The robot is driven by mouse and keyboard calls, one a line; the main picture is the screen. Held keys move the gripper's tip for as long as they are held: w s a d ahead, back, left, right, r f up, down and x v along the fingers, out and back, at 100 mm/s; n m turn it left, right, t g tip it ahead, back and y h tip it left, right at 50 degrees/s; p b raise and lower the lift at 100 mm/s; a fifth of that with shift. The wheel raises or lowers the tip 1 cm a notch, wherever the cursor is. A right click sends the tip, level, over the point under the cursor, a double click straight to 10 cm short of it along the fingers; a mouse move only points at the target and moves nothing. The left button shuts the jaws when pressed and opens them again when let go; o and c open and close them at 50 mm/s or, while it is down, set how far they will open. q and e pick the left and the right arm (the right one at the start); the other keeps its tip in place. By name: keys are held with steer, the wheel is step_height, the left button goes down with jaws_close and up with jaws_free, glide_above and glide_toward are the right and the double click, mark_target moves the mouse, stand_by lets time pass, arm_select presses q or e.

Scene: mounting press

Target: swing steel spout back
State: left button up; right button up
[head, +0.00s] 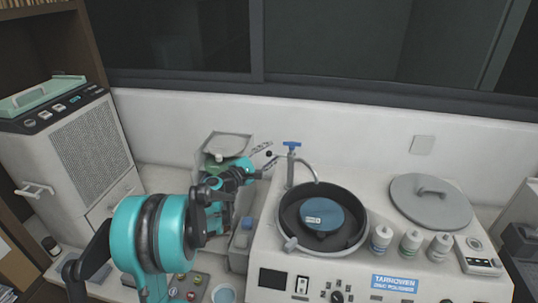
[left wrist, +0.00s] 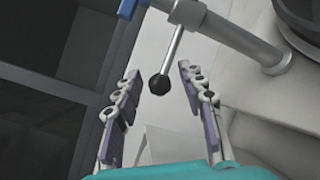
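The steel spout (head: 304,164) is an arched pipe on an upright post behind the polisher bowl, its end over the bowl's back rim. A blue tap handle (head: 291,144) tops the post. A thin rod with a black ball knob (head: 268,153) sticks out left from the post. My left gripper (head: 266,157) is at this knob. In the left wrist view the steel pipe (left wrist: 232,36) crosses the top. The knob (left wrist: 159,84) hangs between the two open fingers of my left gripper (left wrist: 159,72), with gaps on both sides. My right gripper is not in view.
The bowl (head: 358,247) holds a dark wheel with a blue disc (head: 322,214). A round grey lid (head: 431,201) and several small bottles (head: 410,243) stand at right. A green-and-grey machine (head: 228,148) is behind my left arm. The wall is close behind the post.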

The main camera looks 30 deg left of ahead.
arm_select(q)
jaws_close()
steer(key=shift+s, duration=0.1)
